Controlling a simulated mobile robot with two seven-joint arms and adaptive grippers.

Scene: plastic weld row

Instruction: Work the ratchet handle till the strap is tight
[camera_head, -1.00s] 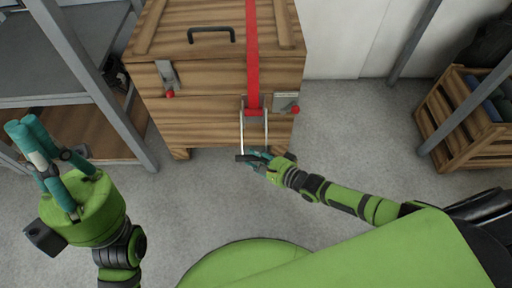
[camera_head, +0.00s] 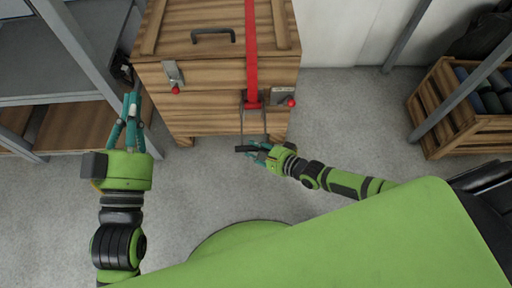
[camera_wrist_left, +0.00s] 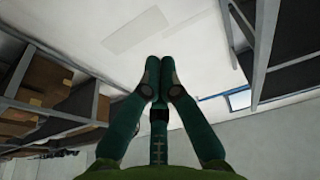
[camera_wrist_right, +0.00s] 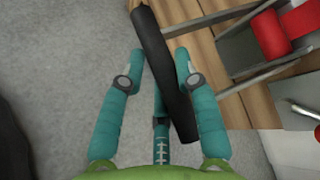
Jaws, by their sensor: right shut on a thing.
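The red strap (camera_head: 251,55) runs over the wooden crate (camera_head: 210,115) and down its front to the ratchet. The ratchet handle (camera_head: 241,122) has two thin metal arms and a black cross grip. It hangs down and outward from the crate's front. My right gripper (camera_head: 257,149) is shut on the black grip, which passes between its fingers in the right wrist view (camera_wrist_right: 165,75). The strap's tightness cannot be told. My left gripper (camera_head: 130,102) is empty, left of the crate and pointing up the picture; its fingertips meet in the left wrist view (camera_wrist_left: 160,62).
Metal latches with red knobs sit on the crate front at left (camera_head: 174,75) and right (camera_head: 283,97). A grey-posted shelf (camera_head: 75,65) stands close to my left gripper. A slatted crate (camera_head: 470,115) stands at the right. The floor between is clear.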

